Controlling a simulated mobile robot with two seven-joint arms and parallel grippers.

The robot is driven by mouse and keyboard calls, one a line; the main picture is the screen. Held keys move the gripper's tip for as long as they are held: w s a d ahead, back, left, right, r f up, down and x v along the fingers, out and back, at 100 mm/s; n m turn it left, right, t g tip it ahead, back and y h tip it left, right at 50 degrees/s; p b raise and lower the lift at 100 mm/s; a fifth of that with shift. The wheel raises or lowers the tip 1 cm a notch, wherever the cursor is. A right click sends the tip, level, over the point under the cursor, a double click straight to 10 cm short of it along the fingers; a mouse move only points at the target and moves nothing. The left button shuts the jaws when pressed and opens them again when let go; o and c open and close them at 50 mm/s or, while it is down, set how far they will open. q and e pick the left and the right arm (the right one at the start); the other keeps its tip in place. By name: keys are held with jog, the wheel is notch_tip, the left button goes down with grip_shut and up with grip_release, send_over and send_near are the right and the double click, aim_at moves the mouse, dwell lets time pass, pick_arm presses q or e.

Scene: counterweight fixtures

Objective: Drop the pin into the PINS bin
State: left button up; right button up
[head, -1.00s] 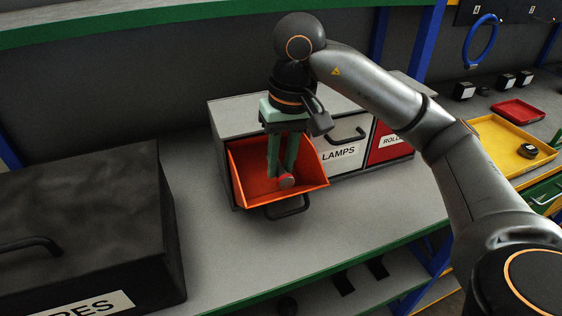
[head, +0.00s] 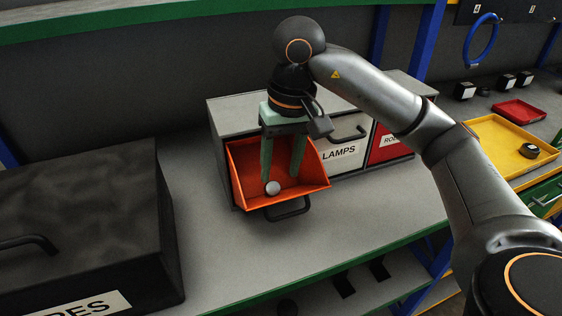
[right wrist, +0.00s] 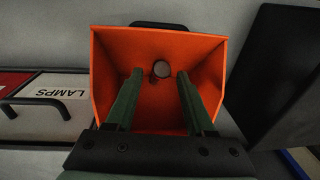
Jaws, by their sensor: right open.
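The open orange bin (head: 242,168) tilts out from the front of the cabinet; its label is not visible. The pin (head: 272,188) shows as a small round grey end inside the bin, low near the front. In the right wrist view the pin (right wrist: 161,68) lies between and just beyond the fingertips, apart from both; most of its body is hidden. My right gripper (head: 281,176) points down into the bin with its green fingers spread open and empty. In the right wrist view the fingers reach inside the orange walls (right wrist: 108,75). My left gripper is not in view.
A LAMPS drawer (head: 345,155) and a red drawer (head: 388,145) sit right of the bin. A large black box (head: 90,220) stands at the left. A yellow tray (head: 490,140) and red tray (head: 517,109) lie far right. The counter before the bin is clear.

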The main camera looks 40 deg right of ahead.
jog(key=shift+r+p, duration=0.45)
notch_tip(320, 180, up, 12)
jog(key=s+p, duration=0.1)
jog(key=p, duration=0.3)
jog(key=shift+d, duration=0.45)
jog(key=shift+s, duration=0.1)
